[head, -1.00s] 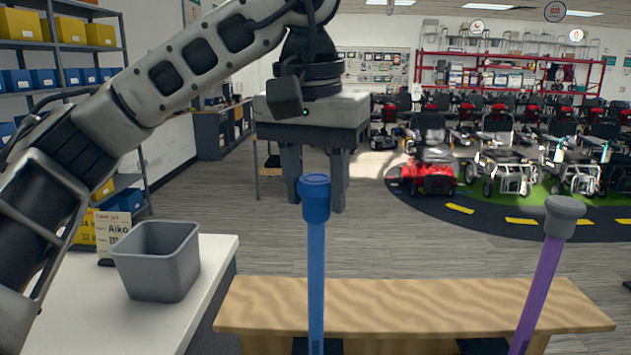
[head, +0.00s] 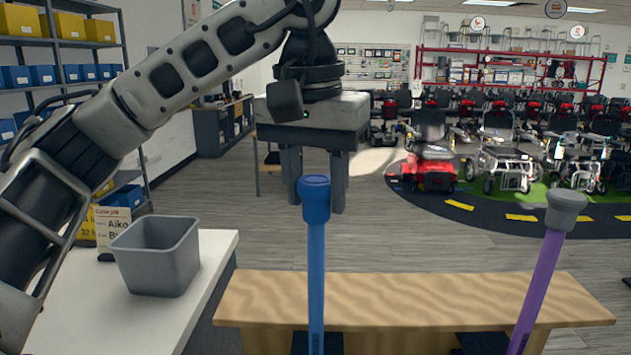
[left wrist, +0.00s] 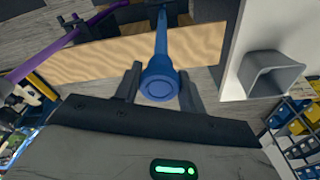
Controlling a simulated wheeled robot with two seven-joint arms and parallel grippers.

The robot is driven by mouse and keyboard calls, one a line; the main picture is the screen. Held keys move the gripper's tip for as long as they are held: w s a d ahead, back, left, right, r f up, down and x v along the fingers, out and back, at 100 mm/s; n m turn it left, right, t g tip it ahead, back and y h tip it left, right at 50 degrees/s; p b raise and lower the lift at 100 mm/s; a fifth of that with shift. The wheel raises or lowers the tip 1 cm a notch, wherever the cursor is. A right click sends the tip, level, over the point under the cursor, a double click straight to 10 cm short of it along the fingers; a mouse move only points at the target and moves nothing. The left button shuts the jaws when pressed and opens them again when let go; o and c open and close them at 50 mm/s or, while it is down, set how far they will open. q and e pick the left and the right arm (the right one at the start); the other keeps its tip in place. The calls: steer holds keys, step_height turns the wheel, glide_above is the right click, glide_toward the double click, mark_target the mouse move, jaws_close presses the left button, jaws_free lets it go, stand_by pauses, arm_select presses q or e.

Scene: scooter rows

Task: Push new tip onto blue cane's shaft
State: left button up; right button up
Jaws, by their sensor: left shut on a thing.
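The blue cane's shaft (head: 316,275) stands upright in front of the bench, with a blue tip (head: 315,200) at its top end. The tip is a wider cap with a flat round top. My left gripper (head: 316,195) points down with one finger on each side of the tip. In the left wrist view, the tip's round end (left wrist: 159,88) sits between the two fingers, so the left gripper is shut on it. The shaft's top edge is hidden inside or behind the tip. My right gripper is not in view.
A purple cane (head: 540,275) with a grey tip (head: 565,211) stands at the right. A wooden bench (head: 420,298) spans the front. Parked scooters stand far behind.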

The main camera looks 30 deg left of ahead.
arm_select(q)
steer(key=shift+f, duration=0.45)
stand_by(0.5)
steer(key=o, duration=1.8)
steer(key=shift+r+p, duration=0.7)
steer(key=shift+r, duration=3.85)
